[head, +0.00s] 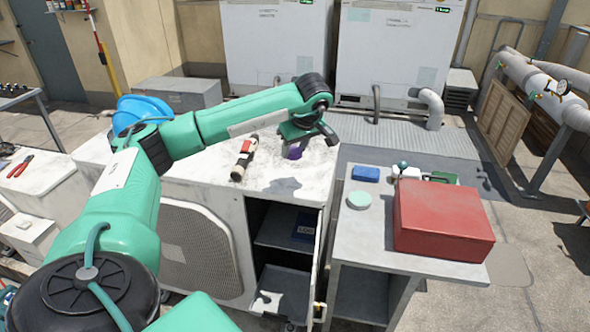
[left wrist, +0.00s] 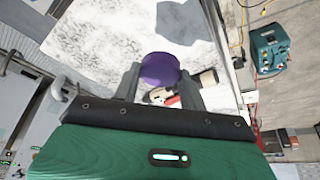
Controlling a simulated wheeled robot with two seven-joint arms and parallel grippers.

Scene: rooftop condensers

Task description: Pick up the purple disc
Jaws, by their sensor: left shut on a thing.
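The purple disc (head: 295,153) shows under my left gripper (head: 297,145) in the head view, above the white marbled top of the cabinet. In the left wrist view the purple disc (left wrist: 160,68) sits between the two grey fingers of my left gripper (left wrist: 160,82). The fingers are shut on it. In the head view the gripper and wrist hide much of the disc. I cannot tell whether the disc touches the top. My right gripper is not in view.
A black, white and red cylindrical tool (head: 243,158) lies left of the gripper. The cabinet (head: 214,199) has an open door (head: 322,240). At right, a grey table (head: 345,240) holds a red box (head: 440,220), a pale green disc (head: 359,200) and a blue block (head: 366,173).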

